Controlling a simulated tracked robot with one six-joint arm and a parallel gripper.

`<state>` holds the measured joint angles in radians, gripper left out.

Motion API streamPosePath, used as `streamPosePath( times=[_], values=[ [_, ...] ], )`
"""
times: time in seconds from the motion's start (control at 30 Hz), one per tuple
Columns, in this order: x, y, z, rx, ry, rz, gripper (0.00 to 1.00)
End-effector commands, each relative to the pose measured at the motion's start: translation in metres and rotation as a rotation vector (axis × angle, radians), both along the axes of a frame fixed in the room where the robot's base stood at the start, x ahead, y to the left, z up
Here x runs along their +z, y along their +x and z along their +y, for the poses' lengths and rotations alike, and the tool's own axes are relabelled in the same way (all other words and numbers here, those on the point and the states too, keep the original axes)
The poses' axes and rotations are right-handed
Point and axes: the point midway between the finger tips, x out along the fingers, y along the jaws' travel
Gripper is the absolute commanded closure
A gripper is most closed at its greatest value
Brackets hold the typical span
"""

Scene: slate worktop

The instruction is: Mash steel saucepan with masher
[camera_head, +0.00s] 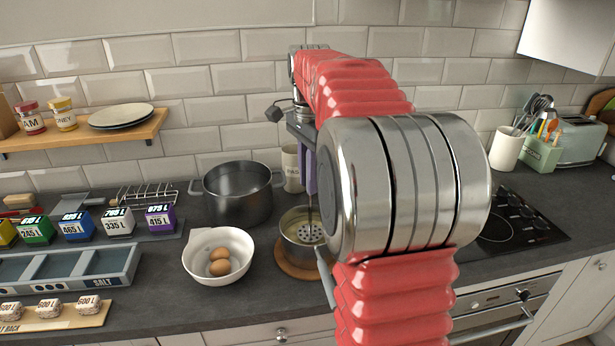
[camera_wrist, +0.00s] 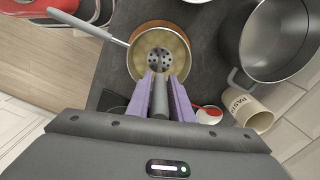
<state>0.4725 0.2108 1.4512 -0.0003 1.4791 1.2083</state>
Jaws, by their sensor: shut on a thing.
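The steel saucepan (camera_head: 290,226) stands on a round wooden board (camera_head: 297,269), partly hidden behind my arm. In the wrist view the saucepan (camera_wrist: 134,62) holds a yellowish content, and its long handle points to the upper left. The masher (camera_head: 311,232) has a round perforated head, which shows inside the saucepan's rim; the masher head (camera_wrist: 159,58) is near the pan's middle in the wrist view. I cannot tell whether it touches the content. My gripper (camera_wrist: 160,82) has purple fingers shut on the masher's dark handle, above the pan. In the head view my gripper (camera_head: 311,172) is mostly hidden.
A large dark pot (camera_head: 237,195) stands behind the saucepan. A white bowl (camera_head: 205,262) with two eggs is to its left. A pasta jar (camera_wrist: 250,113) is close to the gripper. The hob (camera_head: 520,235) lies to the right, with a utensil pot (camera_head: 507,148) behind.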

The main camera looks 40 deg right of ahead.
Motion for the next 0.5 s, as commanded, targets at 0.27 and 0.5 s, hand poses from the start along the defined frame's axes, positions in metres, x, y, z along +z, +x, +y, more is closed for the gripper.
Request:
streamPosePath(
  times=[0.27,0.5],
  values=[
    [-0.009,0.0,0.001,0.0,0.0,0.001,1.0],
    [-0.024,-0.001,0.0,-0.001,0.0,0.002,1.0]
  ],
)
